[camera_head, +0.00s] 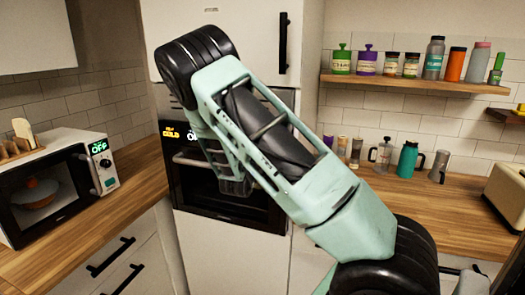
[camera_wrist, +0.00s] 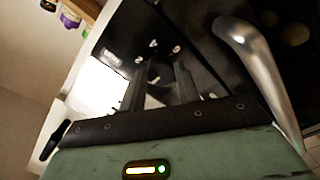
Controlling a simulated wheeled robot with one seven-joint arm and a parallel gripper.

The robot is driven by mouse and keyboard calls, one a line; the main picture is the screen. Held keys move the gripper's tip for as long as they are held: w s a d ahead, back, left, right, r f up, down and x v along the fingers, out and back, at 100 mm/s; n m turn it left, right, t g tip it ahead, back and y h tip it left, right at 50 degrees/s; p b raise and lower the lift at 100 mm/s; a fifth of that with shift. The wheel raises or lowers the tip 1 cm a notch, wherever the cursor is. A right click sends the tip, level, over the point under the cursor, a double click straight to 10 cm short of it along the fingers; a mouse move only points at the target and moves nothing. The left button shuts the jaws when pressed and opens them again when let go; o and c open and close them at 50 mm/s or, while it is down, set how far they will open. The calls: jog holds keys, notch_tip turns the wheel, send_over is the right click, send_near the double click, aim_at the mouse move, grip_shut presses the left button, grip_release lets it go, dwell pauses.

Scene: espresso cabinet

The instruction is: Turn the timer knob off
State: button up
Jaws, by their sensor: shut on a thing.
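The timer knob (camera_wrist: 155,76) is a dark round knob on the glossy black oven panel, with pale dial marks around it in the wrist view. My gripper (camera_wrist: 159,83) is shut on this knob, with one dark finger on each side. The fingers hide part of the knob, so its exact angle cannot be told. In the head view my arm covers the gripper and the knob.
The metal oven handle (camera_wrist: 262,75) curves close to the right of my gripper. A microwave (camera_head: 55,190) with a green "OFF" sign stands on the left counter. A shelf (camera_head: 420,87) with jars and bottles hangs at right, above a counter with a teal jug (camera_head: 407,160).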

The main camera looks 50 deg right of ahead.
jog(key=shift+s+f, duration=0.1)
jog(key=shift+f, duration=0.1)
jog(key=o, duration=0.9)
jog(key=shift+o, duration=0.4)
jog(key=shift+r, duration=0.1)
jog(key=shift+a, duration=0.1)
jog(key=b+v, duration=0.4)
jog(key=v, duration=1.3)
jog(key=shift+a, duration=0.1)
